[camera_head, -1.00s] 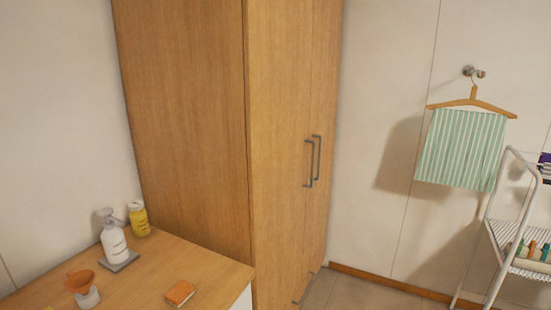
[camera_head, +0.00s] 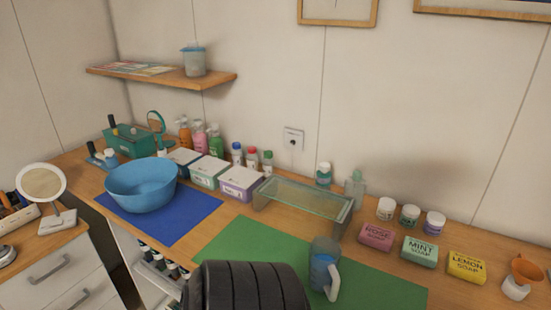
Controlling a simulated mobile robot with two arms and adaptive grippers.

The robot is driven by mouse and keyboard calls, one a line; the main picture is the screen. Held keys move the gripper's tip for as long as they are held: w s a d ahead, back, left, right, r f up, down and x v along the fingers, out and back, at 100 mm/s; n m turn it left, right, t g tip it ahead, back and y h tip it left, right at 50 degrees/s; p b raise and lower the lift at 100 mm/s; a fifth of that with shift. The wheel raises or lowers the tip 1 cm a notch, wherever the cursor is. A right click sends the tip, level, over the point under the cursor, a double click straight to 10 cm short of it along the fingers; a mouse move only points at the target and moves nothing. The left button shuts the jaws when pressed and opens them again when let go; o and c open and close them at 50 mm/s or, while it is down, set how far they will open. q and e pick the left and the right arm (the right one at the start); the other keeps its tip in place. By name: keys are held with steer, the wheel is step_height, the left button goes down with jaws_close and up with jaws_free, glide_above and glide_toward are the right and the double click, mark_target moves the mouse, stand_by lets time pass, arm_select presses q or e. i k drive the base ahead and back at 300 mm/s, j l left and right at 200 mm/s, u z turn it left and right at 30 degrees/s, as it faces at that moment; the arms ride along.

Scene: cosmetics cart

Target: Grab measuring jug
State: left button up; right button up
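The measuring jug (camera_head: 322,262) is a bluish see-through jug with a pale handle on its right side. It stands upright on the green mat (camera_head: 382,290) near the front of the wooden counter. A black ribbed part of my own body fills the bottom centre, just left of the jug, and hides part of the mat. Neither of my grippers shows in the head view.
A blue bowl (camera_head: 142,187) sits on a blue mat (camera_head: 206,215) at left. A glass tray (camera_head: 300,205) lies behind the jug. Soap boxes (camera_head: 420,250) stand to the right, an orange funnel (camera_head: 525,270) at far right. Bottles and tubs line the back.

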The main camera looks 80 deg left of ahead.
mark_target(325, 253)
steer(key=u, duration=2)
steer(key=j+z, duration=0.1)
steer(key=i+j, duration=0.05)
steer(key=j, duration=0.05)
